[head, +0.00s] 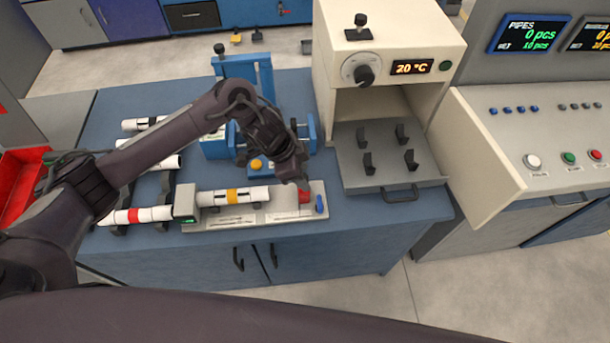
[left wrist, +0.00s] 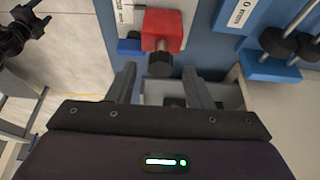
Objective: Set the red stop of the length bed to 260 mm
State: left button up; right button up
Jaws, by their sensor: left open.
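The red stop (head: 305,196) sits near the right end of the pale length bed (head: 262,218), left of a small blue part (head: 319,204). In the left wrist view it is a red block (left wrist: 163,30) with a black knob (left wrist: 160,63) facing my gripper. My left gripper (head: 302,182) is above the stop, pointing down. In the wrist view its open, empty fingers (left wrist: 160,82) lie either side of the knob's line, seemingly short of it. The scale reading is too small to tell.
A blue vise-like fixture (head: 243,75) stands behind the bed; it also shows in the wrist view (left wrist: 275,65). A cream heater (head: 385,60) with a grey tray (head: 360,178) stands at right.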

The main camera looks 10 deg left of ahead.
pick_arm(q)
jog(key=v, duration=0.5)
jog(key=shift+r+b, duration=0.2)
jog(key=shift+b, duration=0.1)
